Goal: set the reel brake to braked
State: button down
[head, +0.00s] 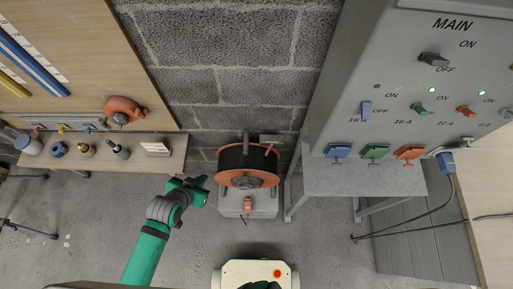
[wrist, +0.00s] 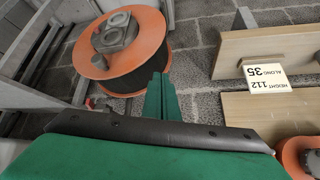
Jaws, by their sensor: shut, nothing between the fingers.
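The reel (head: 247,181) has orange flanges and a dark winding, and stands on a grey base (head: 232,205) by the block wall. It also shows in the wrist view (wrist: 140,42). A small orange lever (head: 248,205), which looks like the reel brake, is on the base front, below the hub. A small reddish piece (wrist: 89,103) under the reel in the wrist view may be the same lever. I cannot read its setting. My gripper (head: 205,181) is shut and empty, left of the reel and apart from the lever. Its fingers (wrist: 160,98) show in the wrist view.
A wooden shelf (head: 180,160) with jars and a label card (head: 156,148) is on the left. A grey MAIN switch panel (head: 400,90) with coloured plugs stands over a grey bench (head: 370,180) at the right. The floor in front of the reel is mostly clear.

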jog(key=w+d+r+g+h, duration=0.1)
jog(key=w+d, duration=0.1)
jog(key=w, duration=0.4)
jog(key=m+g+h, duration=0.3)
jog(key=g+h, duration=0.1)
jog(key=g, duration=0.1)
send_near(269, 150)
jog(key=a+r, duration=0.2)
jog(key=a, duration=0.2)
jog(key=shift+s+a, duration=0.15)
jog(key=shift+s, duration=0.15)
jog(key=x, duration=1)
